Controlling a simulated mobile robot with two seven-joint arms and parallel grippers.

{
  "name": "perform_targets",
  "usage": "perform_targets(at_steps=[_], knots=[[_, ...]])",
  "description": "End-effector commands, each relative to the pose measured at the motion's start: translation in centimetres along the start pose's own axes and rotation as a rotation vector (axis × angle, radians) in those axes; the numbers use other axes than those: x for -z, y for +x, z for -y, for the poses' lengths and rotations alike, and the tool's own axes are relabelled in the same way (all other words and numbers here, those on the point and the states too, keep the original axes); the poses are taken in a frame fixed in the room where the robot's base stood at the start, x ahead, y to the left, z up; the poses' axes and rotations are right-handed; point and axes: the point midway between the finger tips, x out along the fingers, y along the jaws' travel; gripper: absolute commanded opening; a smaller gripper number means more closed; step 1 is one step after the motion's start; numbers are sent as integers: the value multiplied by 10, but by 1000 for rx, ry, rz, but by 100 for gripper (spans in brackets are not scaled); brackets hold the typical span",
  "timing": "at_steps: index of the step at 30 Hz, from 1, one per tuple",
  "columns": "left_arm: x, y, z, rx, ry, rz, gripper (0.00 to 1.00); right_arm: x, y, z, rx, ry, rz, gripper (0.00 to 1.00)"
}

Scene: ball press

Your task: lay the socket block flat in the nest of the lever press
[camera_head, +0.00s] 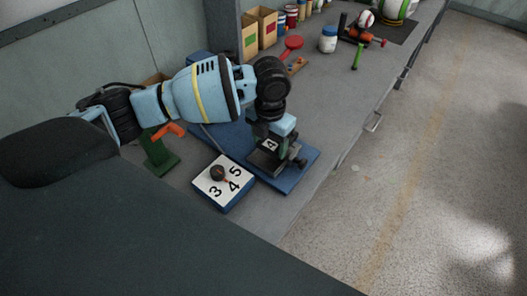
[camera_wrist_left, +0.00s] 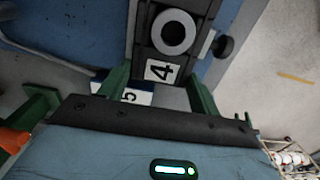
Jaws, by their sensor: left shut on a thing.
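My left gripper (camera_head: 268,150) points down over the right end of a blue base plate (camera_head: 296,181). In the left wrist view, its green fingers (camera_wrist_left: 158,84) are shut on a dark socket block (camera_wrist_left: 143,48) with a grey ring and a white label "4". The label also shows on the block in the head view (camera_head: 270,144). The block is low over the plate; I cannot tell whether it rests flat in the nest. The lever press is mostly hidden by my gripper; a dark knob (camera_head: 300,162) shows beside it. My right gripper is not in view.
A green stand (camera_head: 158,152) with an orange handle (camera_head: 171,130) is at left.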

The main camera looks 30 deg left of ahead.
Motion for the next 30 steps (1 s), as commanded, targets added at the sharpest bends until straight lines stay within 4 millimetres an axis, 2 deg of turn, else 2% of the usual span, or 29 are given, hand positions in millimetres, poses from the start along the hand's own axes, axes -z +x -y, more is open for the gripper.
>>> perform_targets(at_steps=[4,8,12,15,27,28,30], knots=[[2,1,-1,0,0,-1,35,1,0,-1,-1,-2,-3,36],[14,-1,-6,-1,-1,2,35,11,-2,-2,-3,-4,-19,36],[13,25,-4,-1,0,-2,35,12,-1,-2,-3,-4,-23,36],[13,36,-4,0,1,-1,35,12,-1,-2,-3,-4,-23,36],[12,40,-4,0,1,0,35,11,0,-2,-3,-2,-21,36],[12,40,-4,0,1,0,67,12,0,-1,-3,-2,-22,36],[12,40,-4,0,1,0,76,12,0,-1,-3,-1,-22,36]])
